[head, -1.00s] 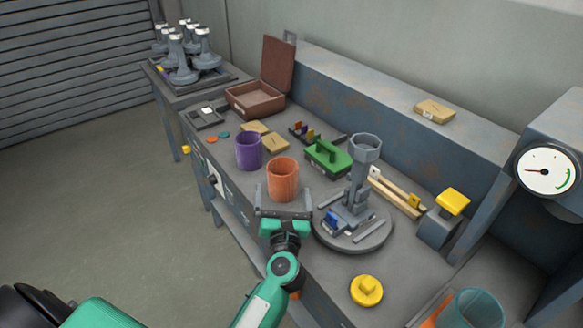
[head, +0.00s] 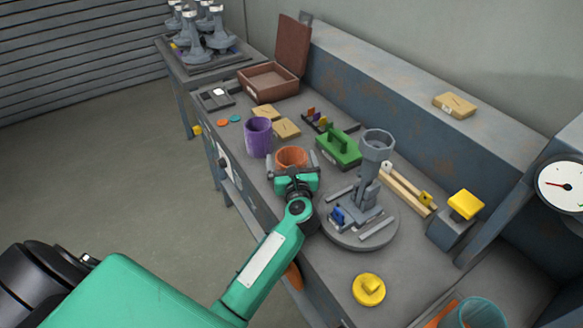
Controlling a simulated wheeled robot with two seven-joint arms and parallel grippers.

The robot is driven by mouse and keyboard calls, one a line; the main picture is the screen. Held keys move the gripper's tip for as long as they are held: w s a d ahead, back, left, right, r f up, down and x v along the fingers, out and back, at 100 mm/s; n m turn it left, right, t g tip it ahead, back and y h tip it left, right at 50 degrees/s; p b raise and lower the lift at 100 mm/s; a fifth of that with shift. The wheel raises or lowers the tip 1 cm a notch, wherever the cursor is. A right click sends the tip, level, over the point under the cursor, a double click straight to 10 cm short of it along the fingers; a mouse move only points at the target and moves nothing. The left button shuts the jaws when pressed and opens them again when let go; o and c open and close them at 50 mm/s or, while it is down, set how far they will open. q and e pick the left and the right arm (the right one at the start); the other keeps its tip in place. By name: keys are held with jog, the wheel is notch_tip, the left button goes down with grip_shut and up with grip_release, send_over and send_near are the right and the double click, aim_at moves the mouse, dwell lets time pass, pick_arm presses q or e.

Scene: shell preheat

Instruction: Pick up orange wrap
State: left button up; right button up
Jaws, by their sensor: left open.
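The orange wrap (head: 291,157) is an open-topped orange cylinder standing on the workbench, right of the purple wrap (head: 258,138). My left gripper (head: 293,170) is open at the near side of the orange wrap, its fingers pointing toward it. The gripper and its green wrist hide most of the orange wrap's lower part. I cannot tell whether the fingers touch it. My right gripper is not in view.
A round grey stand (head: 362,229) with an upright post is close on the right of my left gripper. A green block with a handle (head: 340,151), a yellow knobbed disc (head: 368,290), an open brown case (head: 268,82) and a teal cup (head: 478,314) are also on the bench.

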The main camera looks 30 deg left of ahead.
pick_arm(q)
jog(key=c, duration=1)
jog(key=shift+r, duration=0.1)
